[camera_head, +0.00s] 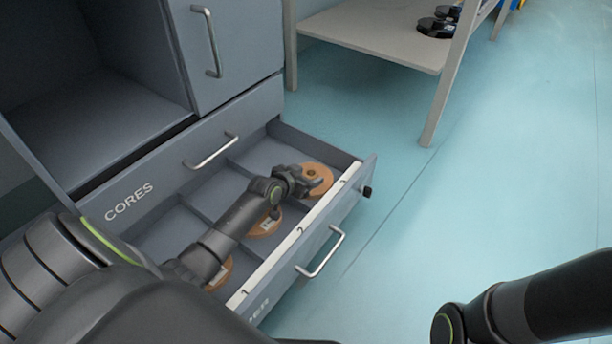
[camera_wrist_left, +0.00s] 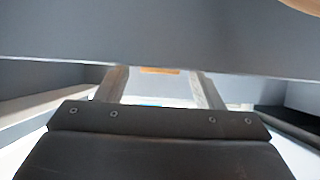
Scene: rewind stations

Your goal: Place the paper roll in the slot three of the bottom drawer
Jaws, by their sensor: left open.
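The bottom drawer (camera_head: 350,205) is pulled open, with dividers inside and a numbered white strip along its front rim. An orange-brown paper roll (camera_head: 319,180) lies flat in its far-right compartment, beside the rim's far end. My left gripper (camera_head: 306,184) is open, low over that roll's near side and partly covering it. I cannot tell whether it touches the roll. In the left wrist view the fingers (camera_wrist_left: 160,82) are spread apart under a grey panel, and an orange-brown edge (camera_wrist_left: 300,4) shows at the top right. My right gripper is out of view.
A second roll (camera_head: 264,224) and a third roll (camera_head: 219,275) lie in the drawer, partly behind my left arm. A table (camera_head: 390,38) with black discs (camera_head: 436,27) stands behind. The floor (camera_head: 500,170) at right is clear.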

